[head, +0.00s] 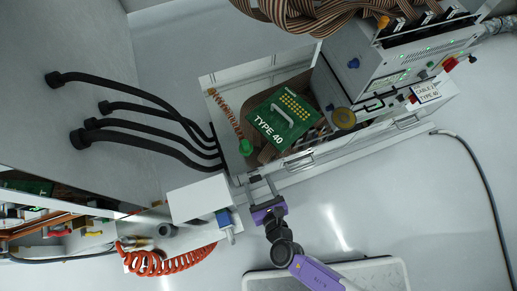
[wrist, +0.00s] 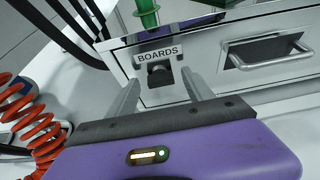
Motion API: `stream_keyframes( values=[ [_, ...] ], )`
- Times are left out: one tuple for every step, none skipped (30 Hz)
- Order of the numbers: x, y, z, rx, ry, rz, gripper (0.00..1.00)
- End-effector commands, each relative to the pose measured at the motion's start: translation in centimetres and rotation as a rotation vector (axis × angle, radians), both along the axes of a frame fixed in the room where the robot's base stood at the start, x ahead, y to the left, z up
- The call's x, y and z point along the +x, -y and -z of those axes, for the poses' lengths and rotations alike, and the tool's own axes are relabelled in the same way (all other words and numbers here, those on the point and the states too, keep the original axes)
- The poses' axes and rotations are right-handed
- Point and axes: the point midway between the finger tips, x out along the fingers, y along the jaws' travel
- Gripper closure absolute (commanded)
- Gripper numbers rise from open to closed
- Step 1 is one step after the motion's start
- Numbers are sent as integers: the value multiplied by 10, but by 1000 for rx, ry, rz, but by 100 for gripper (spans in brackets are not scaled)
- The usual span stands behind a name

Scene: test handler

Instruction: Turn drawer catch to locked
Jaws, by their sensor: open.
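The drawer catch (wrist: 159,75) is a dark knob on a grey plate, under the "BOARDS" label (wrist: 159,54) on the light grey drawer front (wrist: 205,55). I cannot tell from its shape which way it is turned. My purple gripper (wrist: 160,80) is open, with one grey finger on each side of the catch in the wrist view. Whether the fingers touch it is unclear. In the head view my gripper (head: 262,182) is at the drawer's lower left corner, and the small dark catch (head: 254,179) shows by the fingertips.
A bar handle (wrist: 268,55) is right of the catch. A green "TYPE 40" board (head: 281,119) lies in the open-topped drawer behind the front. A white box (head: 199,198) and a coiled orange hose (head: 170,263) are left of my gripper.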

Motion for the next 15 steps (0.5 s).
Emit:
stream_keyframes(
  values=[
    [0,0,0,0,0,0,40],
    [0,0,0,0,0,0,46],
    [0,0,0,0,0,0,54],
    [0,0,0,0,0,0,60],
    [0,0,0,0,0,0,66],
    [0,0,0,0,0,0,73],
    [0,0,0,0,0,0,79],
    [0,0,0,0,0,0,85],
    [0,0,0,0,0,0,93],
    [0,0,0,0,0,0,99],
    [0,0,0,0,0,0,100],
    [0,0,0,0,0,0,100],
    [0,0,0,1,0,0,100],
    [0,0,0,2,-1,0,100],
    [0,0,1,5,-1,0,100]
  ],
)
